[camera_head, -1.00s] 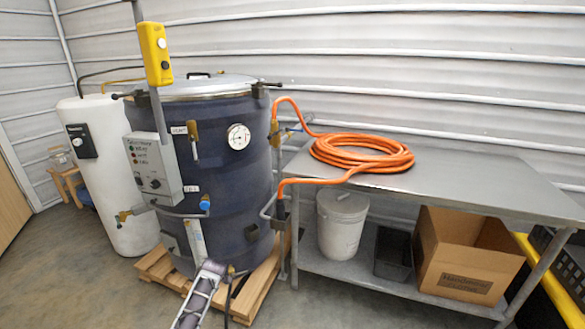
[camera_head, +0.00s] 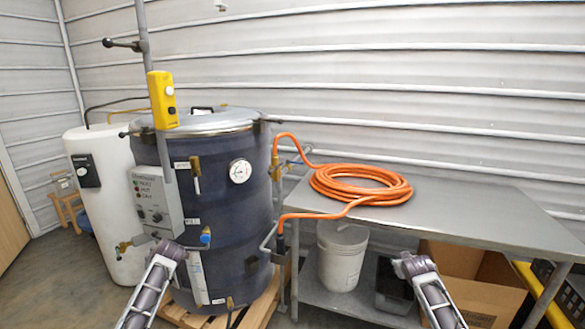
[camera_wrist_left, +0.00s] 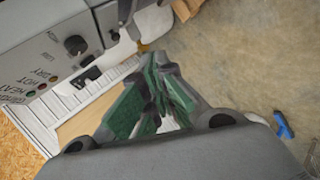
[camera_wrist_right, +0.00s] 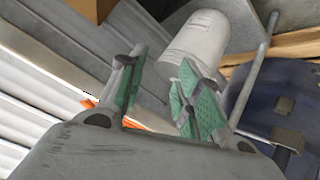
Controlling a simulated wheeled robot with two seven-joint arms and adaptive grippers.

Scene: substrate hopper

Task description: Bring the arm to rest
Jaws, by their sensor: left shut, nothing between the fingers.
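My left gripper (camera_head: 172,252) is in front of the lower left of the dark blue drum (camera_head: 225,215), close to its grey control box (camera_head: 155,200). In the left wrist view its green-padded fingers (camera_wrist_left: 152,98) are together with nothing between them, the control box beside them. My right gripper (camera_head: 405,264) is in front of the metal table's lower shelf, its tips small in the head view. In the right wrist view its green-padded fingers (camera_wrist_right: 160,95) stand apart and empty, with a white bucket (camera_wrist_right: 198,42) beyond them.
A coiled orange hose (camera_head: 360,183) lies on the metal table (camera_head: 470,205) and runs to the drum. A lidded white bucket (camera_head: 342,255) and a cardboard box (camera_head: 490,298) stand below. A yellow switch box (camera_head: 162,100) hangs on a pole. A white tank (camera_head: 105,205) stands at left.

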